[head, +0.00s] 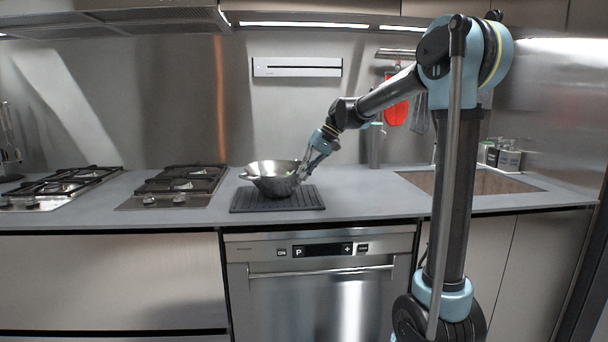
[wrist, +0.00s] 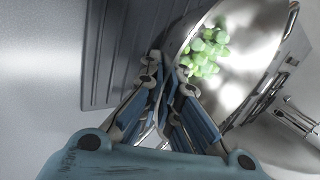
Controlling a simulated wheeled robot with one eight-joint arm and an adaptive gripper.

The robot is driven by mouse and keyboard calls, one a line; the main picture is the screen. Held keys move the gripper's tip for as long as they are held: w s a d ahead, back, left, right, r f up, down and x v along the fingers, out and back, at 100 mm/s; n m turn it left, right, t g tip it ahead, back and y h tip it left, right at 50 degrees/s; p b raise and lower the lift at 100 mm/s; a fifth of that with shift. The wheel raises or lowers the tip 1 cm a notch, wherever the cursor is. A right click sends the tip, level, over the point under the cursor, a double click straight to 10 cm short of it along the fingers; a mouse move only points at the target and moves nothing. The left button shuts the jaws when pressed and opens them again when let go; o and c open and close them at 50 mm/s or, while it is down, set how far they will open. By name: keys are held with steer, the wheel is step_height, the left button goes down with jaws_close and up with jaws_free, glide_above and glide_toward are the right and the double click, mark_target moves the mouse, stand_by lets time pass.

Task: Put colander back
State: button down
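The colander (head: 262,184) is a shiny metal bowl with a handle at its left. It appears on or just above the dark ribbed mat (head: 237,205); I cannot tell whether they touch. Green pieces (wrist: 205,52) that look like grapes lie inside it. My gripper (head: 306,170) reaches down from the right to the colander's right rim. In the wrist view, the fingers (wrist: 168,72) are close together on either side of the bowl's rim (wrist: 184,36) and look shut on it. The fingers hide part of the rim.
Two gas hobs (head: 182,184) are on the left of the grey counter (head: 350,195). A sink (head: 470,181) is at the right, with containers (head: 508,157) behind it. Red (head: 396,110) and grey utensils hang on the back wall. Counter between mat and sink is clear.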

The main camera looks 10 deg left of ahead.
steer(key=c, duration=1.8)
jaws_free()
steer(key=shift+r, duration=0.1)
steer(key=v, duration=1.2)
steer(key=shift+s, duration=0.1)
